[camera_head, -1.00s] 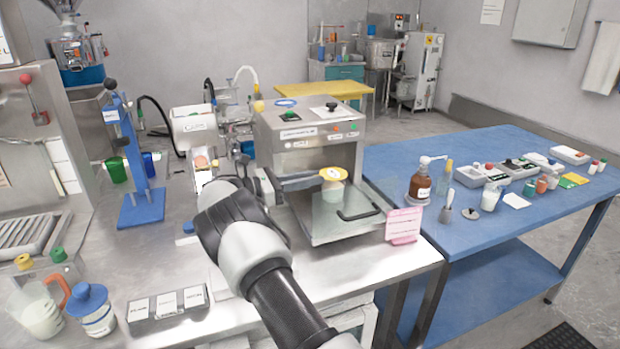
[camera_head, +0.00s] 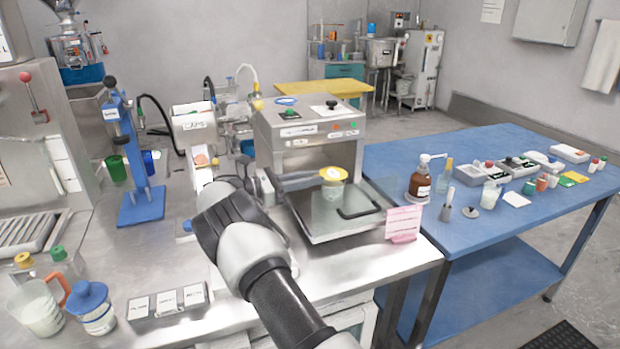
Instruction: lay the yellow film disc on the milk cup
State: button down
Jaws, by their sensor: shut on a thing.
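The yellow film disc (camera_head: 333,174) lies flat over the mouth of the small clear milk cup (camera_head: 333,191). The cup stands upright on the glass tray of the steel machine. From this angle I cannot tell whether the disc rests on the rim or hovers just above it. My gripper (camera_head: 318,178) reaches in from the left at the height of the disc, and its dark fingers are shut at the disc's left edge. The fingertips are small and partly merge with the dark machine parts behind them.
The steel machine's housing (camera_head: 308,130) rises right behind the cup. A dark handle (camera_head: 360,212) lies at the tray's front, with a pink card (camera_head: 403,223) to its right. A blue table (camera_head: 480,145) with bottles and small devices stands at the right.

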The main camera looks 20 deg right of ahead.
jog(key=shift+f+b, duration=0.55)
jog(key=shift+f, duration=0.55)
dwell(1.2)
dwell(0.5)
jog(key=c, duration=1)
grip_release()
jog(key=shift+a, duration=0.1)
jog(key=a+b, duration=0.1)
jog(key=a, duration=0.6)
jog(key=shift+s, duration=0.15)
